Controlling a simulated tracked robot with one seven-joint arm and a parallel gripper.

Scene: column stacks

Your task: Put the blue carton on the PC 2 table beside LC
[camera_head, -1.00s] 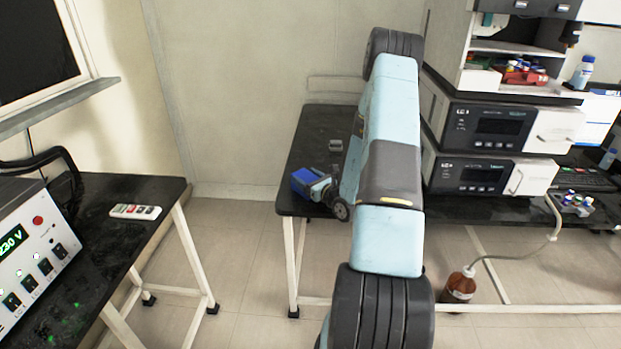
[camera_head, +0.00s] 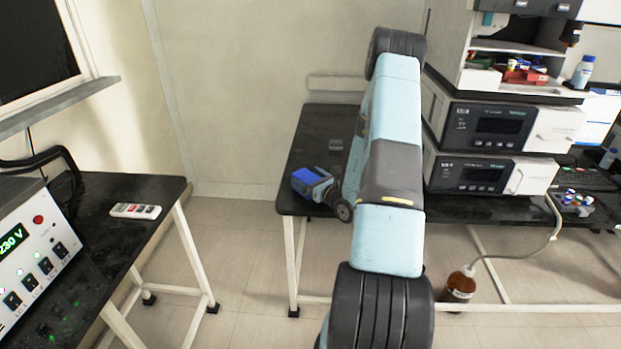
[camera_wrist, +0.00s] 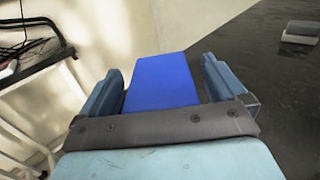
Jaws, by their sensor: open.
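The blue carton (camera_head: 303,180) is at the front left corner of the black table beside the LC stack (camera_head: 490,150). In the wrist view the carton (camera_wrist: 160,82) lies between the two fingers of my gripper (camera_wrist: 160,76). The gripper is open, with a narrow gap visible on each side of the carton. In the head view my gripper (camera_head: 318,186) reaches the carton from the right, low over the table top (camera_head: 320,125). My arm hides part of the table. I cannot tell whether the carton's underside rests fully on the table.
A small grey object (camera_head: 336,145) lies behind the carton, also in the wrist view (camera_wrist: 301,32). A brown bottle (camera_head: 459,286) with a tube stands on the floor. At left, another black table (camera_head: 120,190) holds a power supply (camera_head: 35,250) and a white remote-like strip (camera_head: 135,211).

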